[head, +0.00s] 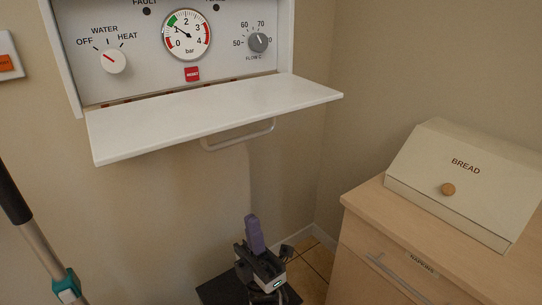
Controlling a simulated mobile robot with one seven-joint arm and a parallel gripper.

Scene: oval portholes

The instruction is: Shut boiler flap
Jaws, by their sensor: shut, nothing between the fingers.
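The white boiler flap (210,113) is open. It is folded down and sticks out almost level from the lower edge of the boiler's control panel (135,80). A pale bar handle (238,136) hangs under the flap's front edge. My gripper (252,220) is low in the view, below the flap and apart from it. Its purple fingers point up and are together, with nothing seen between them.
A wooden cabinet (365,232) with a drawer handle stands at the right, with a cream bread box (465,180) on top. A pole (35,245) leans at the left. The wall below the flap looks clear.

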